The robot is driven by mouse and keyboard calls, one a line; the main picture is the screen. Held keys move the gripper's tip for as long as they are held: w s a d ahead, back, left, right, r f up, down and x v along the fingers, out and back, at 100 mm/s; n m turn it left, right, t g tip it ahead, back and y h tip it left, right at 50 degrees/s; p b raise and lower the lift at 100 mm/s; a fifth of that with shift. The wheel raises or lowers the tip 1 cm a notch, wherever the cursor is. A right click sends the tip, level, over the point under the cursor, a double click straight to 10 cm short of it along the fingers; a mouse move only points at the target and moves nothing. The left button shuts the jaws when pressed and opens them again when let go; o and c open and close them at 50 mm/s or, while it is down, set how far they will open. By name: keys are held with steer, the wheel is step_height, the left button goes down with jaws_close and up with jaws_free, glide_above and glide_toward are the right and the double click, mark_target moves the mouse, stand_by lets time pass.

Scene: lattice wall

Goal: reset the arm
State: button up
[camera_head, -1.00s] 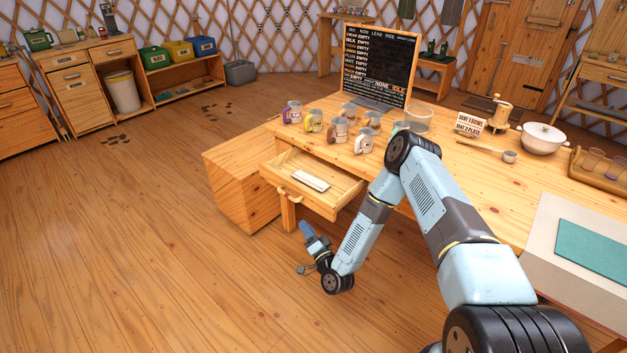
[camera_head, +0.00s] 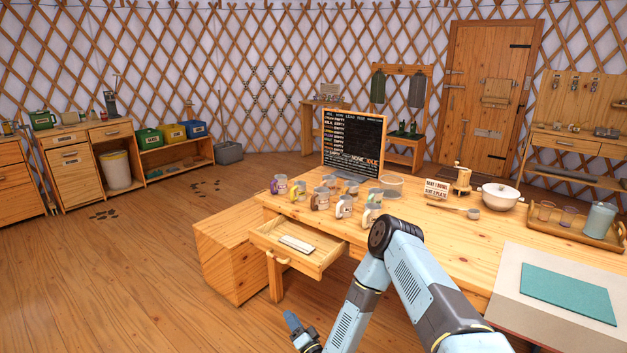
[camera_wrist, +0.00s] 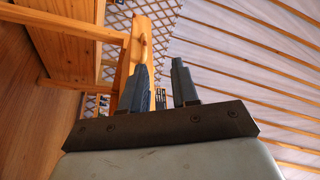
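My gripper (camera_wrist: 157,90) shows in the wrist view with its two dark fingers apart and nothing between them. The wrist view looks up past a wooden table leg and the table's underside to the roof. In the head view, the gripper (camera_head: 296,325) is at the bottom edge, low in front of the table and below the open drawer (camera_head: 325,258). Its fingertips are partly hidden or too small to read there. My arm reaches from the bottom right, bends at an elbow over the table's front edge, and hangs down in front of it.
The wooden table (camera_head: 430,250) carries several mugs, a black menu board (camera_head: 353,145), a white pot (camera_head: 500,196) and a tray (camera_head: 575,232). The drawer holds a pale flat block (camera_head: 296,244). A wooden box (camera_head: 232,260) stands left of it.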

steer(key=w+d+r+n+g+h, duration=0.1)
steer(key=w+d+r+n+g, duration=0.25)
steer(key=r, duration=0.55)
steer(key=w+d+r+n+g+h, duration=0.15)
steer(key=w+r+n, duration=0.25)
steer(key=w+r, duration=0.4)
steer(key=s+d+r+g+h, duration=0.1)
steer(key=s+d+r+h, duration=0.1)
steer(key=d+r, duration=0.5)
steer(key=s+d+r+g+h, duration=0.1)
steer(key=d+r+h, duration=0.15)
steer(key=r, duration=0.95)
steer(key=s+d+r+g+h, duration=0.2)
steer(key=s+d+r+h, duration=0.2)
steer(key=s+d+r, duration=0.9)
steer(key=s+d+r+m+g, duration=0.1)
steer(key=s+r, duration=0.2)
steer(key=s, duration=1)
steer(key=s+d+r+m+g, duration=0.1)
steer(key=s+d+r, duration=0.1)
steer(key=s, duration=1.2)
steer(key=shift+s+r+g, duration=0.2)
steer(key=shift+r+g, duration=0.1)
steer(key=shift+r, duration=0.2)
